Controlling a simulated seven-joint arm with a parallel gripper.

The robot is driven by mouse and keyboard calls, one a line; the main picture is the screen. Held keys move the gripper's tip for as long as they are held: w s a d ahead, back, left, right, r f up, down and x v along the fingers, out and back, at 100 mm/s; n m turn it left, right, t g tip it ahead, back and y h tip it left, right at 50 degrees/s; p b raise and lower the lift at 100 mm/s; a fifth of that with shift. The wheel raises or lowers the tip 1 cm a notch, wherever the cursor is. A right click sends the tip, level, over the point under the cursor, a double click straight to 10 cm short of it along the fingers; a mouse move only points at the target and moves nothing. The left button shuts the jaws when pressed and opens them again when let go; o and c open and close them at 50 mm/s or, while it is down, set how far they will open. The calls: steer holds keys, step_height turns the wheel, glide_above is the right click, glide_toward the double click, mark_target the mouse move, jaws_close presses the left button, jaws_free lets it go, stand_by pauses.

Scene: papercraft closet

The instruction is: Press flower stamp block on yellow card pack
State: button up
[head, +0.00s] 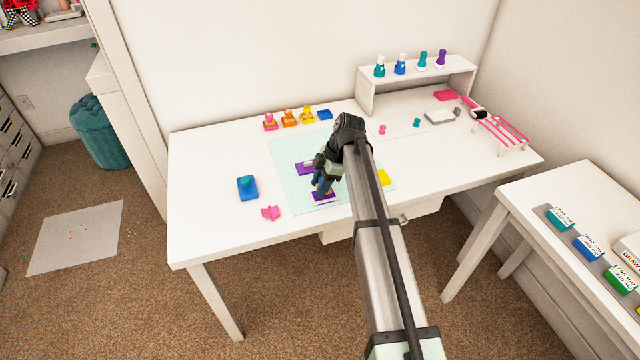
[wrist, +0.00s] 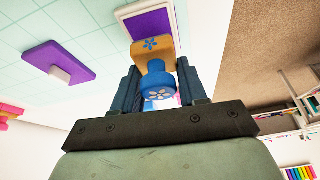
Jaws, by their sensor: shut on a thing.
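My gripper (head: 323,180) is shut on the flower stamp block (wrist: 153,48), which has a blue knob with a pale flower on top and a tan block marked with a blue flower. It also shows between the fingers in the wrist view (wrist: 158,80). The stamp is over a purple card pack (head: 325,198), also seen behind the block in the wrist view (wrist: 150,24); I cannot tell whether they touch. The yellow card pack (head: 384,177) lies on the mat, right of my arm and partly hidden by it.
Another purple pack (wrist: 58,62) with a white block lies on the pale grid mat (head: 285,150). Pink, orange and yellow stamps (head: 289,119) stand behind the mat. A blue pad (head: 247,190) with a teal piece and a pink piece (head: 270,213) lie left. A white shelf (head: 415,80) stands back right.

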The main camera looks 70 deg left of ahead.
steer(key=shift+f, duration=0.55)
stand_by(1.5)
steer(key=shift+r, duration=0.55)
steer(key=shift+f, duration=0.75)
stand_by(1.2)
steer(key=shift+r, duration=0.75)
steer(key=shift+f, duration=0.75)
stand_by(1.0)
